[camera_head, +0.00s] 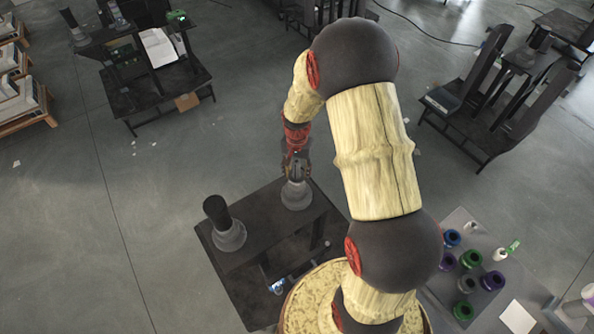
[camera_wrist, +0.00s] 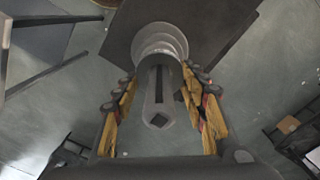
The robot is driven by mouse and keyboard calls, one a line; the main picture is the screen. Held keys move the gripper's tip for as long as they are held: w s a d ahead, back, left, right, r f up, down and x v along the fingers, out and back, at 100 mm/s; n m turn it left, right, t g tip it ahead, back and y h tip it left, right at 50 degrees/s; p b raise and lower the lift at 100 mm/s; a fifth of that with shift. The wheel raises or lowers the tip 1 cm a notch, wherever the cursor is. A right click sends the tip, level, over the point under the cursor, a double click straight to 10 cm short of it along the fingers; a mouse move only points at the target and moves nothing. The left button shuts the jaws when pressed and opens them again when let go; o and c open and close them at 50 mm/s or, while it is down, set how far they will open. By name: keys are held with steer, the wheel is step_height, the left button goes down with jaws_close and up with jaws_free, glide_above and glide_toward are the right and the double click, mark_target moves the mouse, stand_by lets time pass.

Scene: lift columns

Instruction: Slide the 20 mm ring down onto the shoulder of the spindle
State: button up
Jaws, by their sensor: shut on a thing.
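The spindle (camera_wrist: 155,112) is a grey shaft with a dark slot along it and a rounded free end towards the wrist camera. It widens into stepped grey rings at its far end. My gripper (camera_wrist: 160,72) straddles the shaft, one finger on each side, near the wide part. It is shut on the ring (camera_wrist: 158,57), which appears to sit around the shaft; its edge is hard to tell from the grey steps. In the head view my gripper (camera_head: 296,170) is above the grey spindle base (camera_head: 296,196), and the ring cannot be made out.
A dark table (camera_head: 262,258) carries the spindle. A second stand with a black upright cylinder (camera_head: 216,210) is to its left. A side table at right holds several coloured parts, including a green one (camera_head: 470,259). Other workbenches stand farther off on open grey floor.

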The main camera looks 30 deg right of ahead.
mark_target(297, 160)
steer(key=shift+f+b, duration=0.85)
steer(key=shift+f, duration=0.5)
steer(key=shift+f, duration=0.1)
steer(key=o, duration=1.2)
steer(key=shift+o, duration=0.4)
step_height(297, 160, up, 12)
